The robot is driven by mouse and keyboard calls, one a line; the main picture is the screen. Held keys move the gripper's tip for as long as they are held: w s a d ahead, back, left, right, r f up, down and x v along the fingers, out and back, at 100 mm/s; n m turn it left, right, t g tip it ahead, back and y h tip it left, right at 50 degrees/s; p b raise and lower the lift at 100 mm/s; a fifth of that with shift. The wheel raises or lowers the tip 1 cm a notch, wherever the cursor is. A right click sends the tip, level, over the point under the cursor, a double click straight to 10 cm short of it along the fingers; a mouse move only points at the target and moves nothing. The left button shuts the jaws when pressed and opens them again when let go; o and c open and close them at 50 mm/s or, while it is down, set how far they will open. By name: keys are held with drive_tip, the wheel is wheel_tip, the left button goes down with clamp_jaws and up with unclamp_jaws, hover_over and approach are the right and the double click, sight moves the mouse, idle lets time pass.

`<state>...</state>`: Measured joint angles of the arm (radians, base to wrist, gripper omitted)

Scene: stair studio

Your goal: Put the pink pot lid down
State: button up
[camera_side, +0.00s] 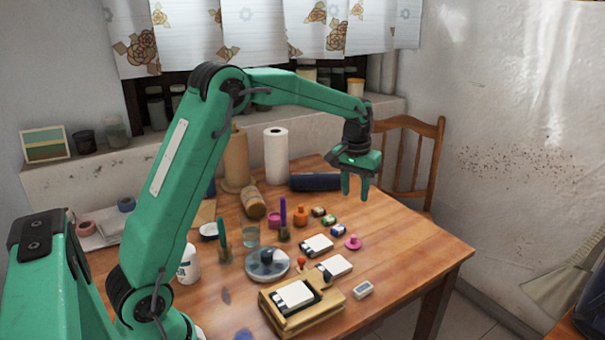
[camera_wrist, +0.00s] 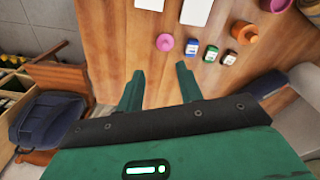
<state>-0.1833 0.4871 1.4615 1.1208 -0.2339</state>
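The pink pot lid (camera_side: 353,243), a small disc with a knob, rests on the wooden table right of the middle. It also shows in the wrist view (camera_wrist: 165,42), knob hard to make out. My gripper (camera_side: 355,196) hangs in the air above the table, beyond the lid in the side view. Its two fingers stand apart with nothing between them, as the wrist view (camera_wrist: 158,88) also shows. The lid is clear of both fingers.
Small jars (camera_side: 338,230) and an orange pot (camera_side: 300,216) stand near the lid. White-topped boxes (camera_side: 317,244) lie in front. A dark blue roll (camera_side: 315,182) lies at the back. The table's right side (camera_side: 420,245) is bare. A wooden chair (camera_side: 405,150) stands behind.

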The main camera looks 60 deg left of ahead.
drive_tip(key=s+d+r+m+t, duration=0.1)
drive_tip(key=s+d+r, duration=0.3)
drive_tip(key=s+r, duration=0.35)
drive_tip(key=s+d+m+t, duration=0.2)
drive_tip(key=s, duration=0.9)
drive_tip(key=s+d+m+t, duration=0.1)
drive_tip(key=s+d, duration=0.2)
drive_tip(key=s, duration=0.7)
drive_tip(key=shift+s+d+f+m+t, duration=0.2)
drive_tip(key=shift+s+d+m+t, duration=0.1)
drive_tip(key=shift+s+m+t, duration=0.1)
